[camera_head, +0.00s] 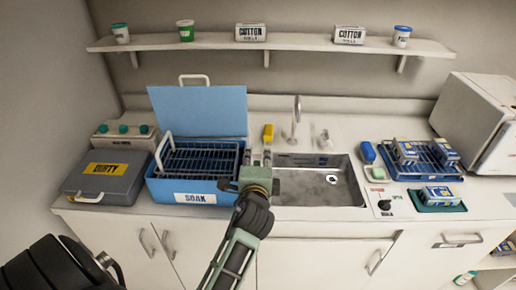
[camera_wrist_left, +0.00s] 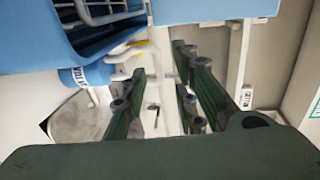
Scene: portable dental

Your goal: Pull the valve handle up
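A thin upright faucet (camera_head: 296,117) stands behind the steel sink (camera_head: 345,186) in the head view. A small pale fixture (camera_head: 324,139) stands to its right. A black knob (camera_head: 384,204) sits on a panel right of the sink. I cannot tell for sure which of these is the valve handle. My left gripper (camera_head: 257,157) is between the blue soak tub and the sink, left of all three. In the left wrist view its green fingers (camera_wrist_left: 158,95) are apart, with pale shapes behind the gap and nothing clearly held. My right gripper is not in view.
The blue soak tub (camera_head: 157,190) with a rack and raised lid (camera_head: 200,110) is close on the left. A grey case (camera_head: 75,192) stands beyond it. A blue tray (camera_head: 400,175) with boxes is at right.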

